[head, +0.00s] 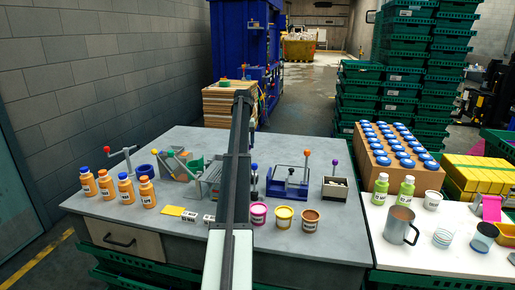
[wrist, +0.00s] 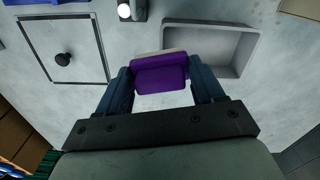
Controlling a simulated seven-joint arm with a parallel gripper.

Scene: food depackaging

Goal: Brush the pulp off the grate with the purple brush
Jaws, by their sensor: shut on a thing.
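In the wrist view my gripper (wrist: 162,86) is shut on the purple brush (wrist: 160,75), a purple block with a pale strip along its far edge. The brush is between the two dark fingers, above a grey surface. In the head view my arm runs up the middle and hides part of the bench; the brush cannot be made out there. A grey ribbed box (head: 209,181) just left of the arm may hold the grate, but I cannot tell. No pulp can be made out.
On the bench (head: 150,222), orange bottles (head: 126,187) stand at left and tubs (head: 284,216) at front. A blue-framed press (head: 287,185) stands right of my arm.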

